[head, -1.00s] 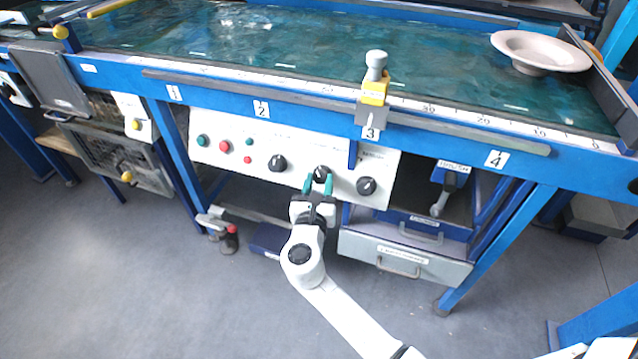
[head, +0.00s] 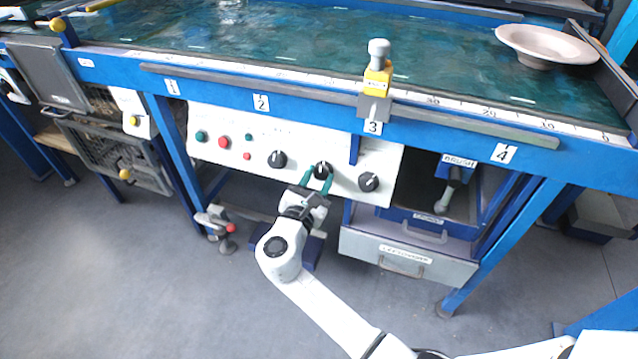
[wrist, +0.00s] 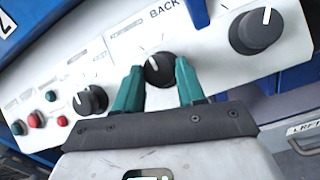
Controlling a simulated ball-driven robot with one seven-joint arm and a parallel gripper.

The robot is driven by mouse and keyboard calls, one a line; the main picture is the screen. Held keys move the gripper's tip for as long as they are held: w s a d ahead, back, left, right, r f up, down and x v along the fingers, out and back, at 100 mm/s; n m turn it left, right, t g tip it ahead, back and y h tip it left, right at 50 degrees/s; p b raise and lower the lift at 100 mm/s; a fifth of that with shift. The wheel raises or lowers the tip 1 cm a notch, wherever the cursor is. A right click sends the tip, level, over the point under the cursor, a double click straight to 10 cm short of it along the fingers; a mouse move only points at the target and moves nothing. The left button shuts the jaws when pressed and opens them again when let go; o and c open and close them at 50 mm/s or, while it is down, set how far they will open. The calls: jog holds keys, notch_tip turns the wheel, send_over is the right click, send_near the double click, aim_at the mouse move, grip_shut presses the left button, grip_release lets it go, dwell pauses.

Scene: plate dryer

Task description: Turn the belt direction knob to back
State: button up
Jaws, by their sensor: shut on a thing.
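The belt direction knob (head: 323,168) is the black middle one of the three black knobs on the white control panel (head: 225,160). My gripper (head: 318,178) reaches it from below, tilted, with its green fingers on either side of the knob. In the wrist view the knob (wrist: 159,70) sits between the two fingertips of my gripper (wrist: 158,76), which is shut on it. A short white mark shows on the knob's face. The printed word BACK (wrist: 165,9) is on the panel above the knob, a little to the right.
Other black knobs sit left (head: 277,159) and right (head: 368,182) of it. A red button (head: 223,142) and several smaller buttons are further left. A drawer unit (head: 408,258) stands below right. A yellow-and-grey clamp (head: 377,80) and a pale plate (head: 545,45) are above.

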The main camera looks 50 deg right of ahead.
jog(key=m+g, duration=0.2)
jog(key=m, duration=0.1)
jog(key=m+b, duration=0.1)
jog(key=m, duration=0.1)
jog(key=shift+w+a+g, duration=0.1)
jog(key=shift+w+g, duration=0.15)
jog(key=shift+g, duration=0.15)
jog(key=shift+w+m+g, duration=0.15)
jog(key=shift+m+g, duration=1.25)
jog(key=shift+m, duration=1.1)
jog(key=o, duration=0.8)
jog(key=shift+r, duration=0.1)
jog(key=a, duration=0.3)
jog(key=a+p, duration=0.1)
jog(key=a, duration=0.3)
jog(key=a+p, duration=0.1)
jog(key=a, duration=0.2)
jog(key=shift+a+r, duration=0.3)
jog(key=shift+a, duration=0.1)
